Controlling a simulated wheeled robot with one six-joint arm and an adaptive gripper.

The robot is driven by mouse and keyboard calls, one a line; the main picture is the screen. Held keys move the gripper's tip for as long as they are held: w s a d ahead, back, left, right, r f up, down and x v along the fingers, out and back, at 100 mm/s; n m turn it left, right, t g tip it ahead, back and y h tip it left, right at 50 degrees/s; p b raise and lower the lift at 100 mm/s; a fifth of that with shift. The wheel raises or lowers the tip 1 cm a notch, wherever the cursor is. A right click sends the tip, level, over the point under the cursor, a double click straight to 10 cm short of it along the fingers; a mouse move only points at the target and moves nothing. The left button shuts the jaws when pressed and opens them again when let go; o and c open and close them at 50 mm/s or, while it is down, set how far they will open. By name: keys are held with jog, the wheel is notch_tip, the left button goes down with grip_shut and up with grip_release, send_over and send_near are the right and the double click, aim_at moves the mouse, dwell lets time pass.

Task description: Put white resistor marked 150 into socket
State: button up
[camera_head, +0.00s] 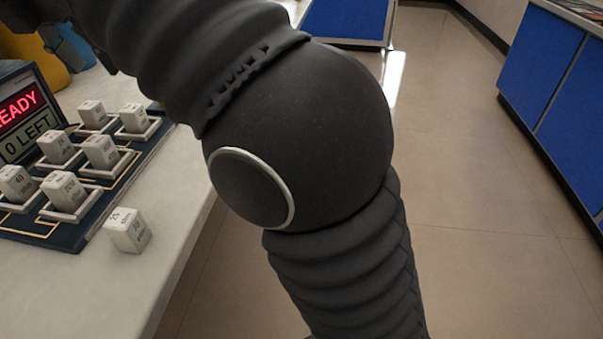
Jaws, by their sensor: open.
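Several white resistor blocks stand in pale square sockets on a dark board at the left; one is the near block (63,190). A loose white resistor (127,230) stands on the pale counter, just off the board's near right corner. Its marks are too small to read surely, and I cannot tell which block is marked 150. Every socket in sight has a block in or on it; the rest of the board is cut off. Dark parts that look like my gripper (68,45) show at the top left, beyond the display and away from the loose block. My arm hides much of it.
A display (27,110) reading "READY" and "0 LEFT" stands at the board's left. Yellow and blue containers are behind it. The counter (130,285) is clear in front of the loose block. Blue cabinets (545,65) stand across the open floor.

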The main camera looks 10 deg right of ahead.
jog(key=s+d+f+m+y, duration=0.1)
jog(key=s+d+f+m, duration=0.15)
jog(key=d+m, duration=0.6)
jog(key=s+d+f+m, duration=0.1)
jog(key=d+f+m, duration=0.35)
jog(key=d, duration=0.65)
jog(key=s+d+f+m, duration=0.6)
jog(key=s+f+m, duration=0.1)
jog(key=f+m, duration=0.2)
jog(key=s+d+f+m+t, duration=0.1)
jog(key=s+d+f+m, duration=0.6)
jog(key=f+m, duration=0.2)
jog(key=shift+d+t+y, duration=0.2)
jog(key=shift+t+y, duration=0.1)
jog(key=shift+y, duration=0.1)
